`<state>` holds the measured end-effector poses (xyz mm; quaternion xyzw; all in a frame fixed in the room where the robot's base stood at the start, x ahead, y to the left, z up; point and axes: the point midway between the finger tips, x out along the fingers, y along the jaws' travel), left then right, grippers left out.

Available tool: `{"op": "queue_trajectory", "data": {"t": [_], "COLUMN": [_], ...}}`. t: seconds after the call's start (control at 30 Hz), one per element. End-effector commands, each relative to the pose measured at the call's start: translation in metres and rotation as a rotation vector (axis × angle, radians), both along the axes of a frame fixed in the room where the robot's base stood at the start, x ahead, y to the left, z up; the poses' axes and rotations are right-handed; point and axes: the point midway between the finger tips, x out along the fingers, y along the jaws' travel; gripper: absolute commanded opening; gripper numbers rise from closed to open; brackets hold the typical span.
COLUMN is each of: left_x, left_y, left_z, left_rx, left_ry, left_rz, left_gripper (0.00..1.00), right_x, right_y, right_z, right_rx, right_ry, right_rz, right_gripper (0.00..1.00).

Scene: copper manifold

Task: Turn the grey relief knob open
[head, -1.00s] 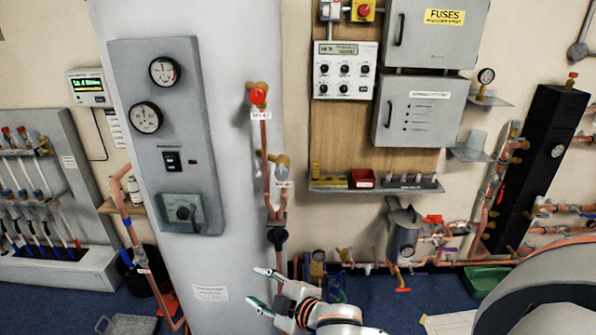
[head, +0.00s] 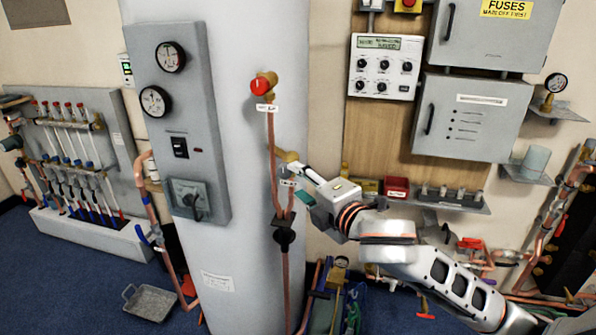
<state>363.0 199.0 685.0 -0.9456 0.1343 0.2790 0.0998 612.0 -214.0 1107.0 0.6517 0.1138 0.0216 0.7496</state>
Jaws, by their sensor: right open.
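The brass relief valve (head: 287,157) sits on the copper pipe in front of the pale cylinder, with a small white label (head: 288,183) below it. Its grey knob is mostly covered by my right gripper, and I cannot make out its angle. My right gripper (head: 298,185) is open and points left at this valve, fingers at the knob's height. I cannot tell whether the fingers are around the knob or only beside it, or touching it. My left gripper is not in view.
A red knob (head: 260,87) on a brass valve is above. A dark fitting (head: 284,237) is on the pipe below. A grey gauge panel (head: 180,125) is at left. A shelf (head: 460,202) with a red box (head: 397,187) stands behind my right arm.

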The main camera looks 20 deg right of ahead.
Motion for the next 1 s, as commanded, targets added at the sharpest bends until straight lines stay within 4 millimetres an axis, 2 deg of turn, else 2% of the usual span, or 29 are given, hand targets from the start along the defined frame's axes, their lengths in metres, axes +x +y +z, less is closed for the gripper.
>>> {"op": "queue_trajectory", "data": {"t": [0.17, 0.6, 0.77, 1.0], "left_x": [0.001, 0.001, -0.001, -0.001], "left_y": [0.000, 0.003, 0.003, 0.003], "left_z": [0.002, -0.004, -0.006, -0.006], "left_rx": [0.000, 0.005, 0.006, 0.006], "left_ry": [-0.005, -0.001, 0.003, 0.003], "left_rz": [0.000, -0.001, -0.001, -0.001], "left_gripper": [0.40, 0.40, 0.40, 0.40], "right_x": [0.009, 0.068, 0.076, 0.076], "right_y": [0.001, 0.011, 0.013, 0.013], "right_z": [0.003, -0.006, -0.008, -0.008], "right_rx": [-0.014, -0.011, -0.012, -0.012], "right_ry": [-0.008, -0.007, -0.007, -0.007], "right_rz": [0.000, -0.002, -0.001, 0.000], "right_gripper": [0.42, 0.42, 0.42, 0.42]}}
